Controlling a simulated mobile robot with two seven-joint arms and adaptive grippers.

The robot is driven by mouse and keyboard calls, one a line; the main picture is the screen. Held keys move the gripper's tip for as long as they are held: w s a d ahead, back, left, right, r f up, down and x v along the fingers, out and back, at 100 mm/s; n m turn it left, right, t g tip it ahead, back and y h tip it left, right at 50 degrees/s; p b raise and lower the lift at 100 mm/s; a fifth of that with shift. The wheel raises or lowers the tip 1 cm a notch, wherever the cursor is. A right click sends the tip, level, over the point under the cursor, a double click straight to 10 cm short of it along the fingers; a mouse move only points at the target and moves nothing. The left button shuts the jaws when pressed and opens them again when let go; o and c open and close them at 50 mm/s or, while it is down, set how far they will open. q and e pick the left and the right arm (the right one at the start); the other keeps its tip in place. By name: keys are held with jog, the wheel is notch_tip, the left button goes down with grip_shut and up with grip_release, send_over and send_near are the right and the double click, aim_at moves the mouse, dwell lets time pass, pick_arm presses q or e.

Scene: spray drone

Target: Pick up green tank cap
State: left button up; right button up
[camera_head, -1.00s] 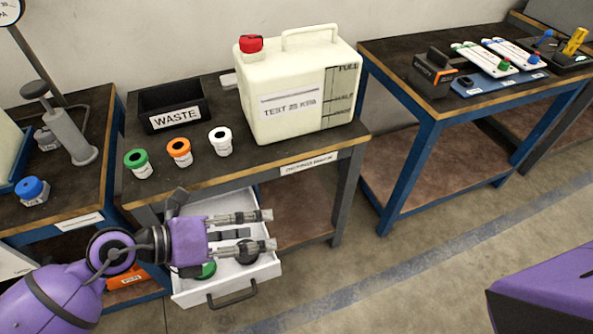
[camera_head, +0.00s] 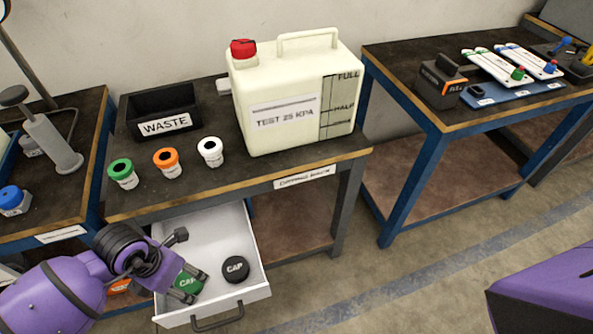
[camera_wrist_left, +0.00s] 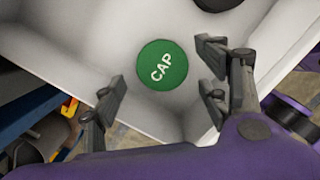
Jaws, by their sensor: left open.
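The green tank cap (camera_head: 188,281), round and lettered CAP, lies in the open white drawer (camera_head: 232,225) under the middle bench. In the left wrist view the green cap (camera_wrist_left: 162,65) lies on the drawer floor, ahead of and between my open fingers. My left gripper (camera_head: 190,285) is over the drawer's left part, open and empty, and partly covers the cap in the head view. Its fingers also show in the left wrist view (camera_wrist_left: 160,95), apart from the cap. My right gripper is not in view.
A black cap (camera_head: 236,269) lies right of the green one. The drawer's front wall and handle (camera_head: 218,318) are close to my gripper. On the bench above stand a waste bin (camera_head: 165,122), a large tank (camera_head: 290,100) and green, orange and white-topped containers.

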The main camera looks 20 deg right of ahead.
aim_at(189, 283)
pick_arm(q)
jog(key=shift+w+d+f, duration=0.15)
jog(key=shift+f, duration=1.1)
jog(key=c, duration=1.1)
jog(key=shift+r, duration=0.1)
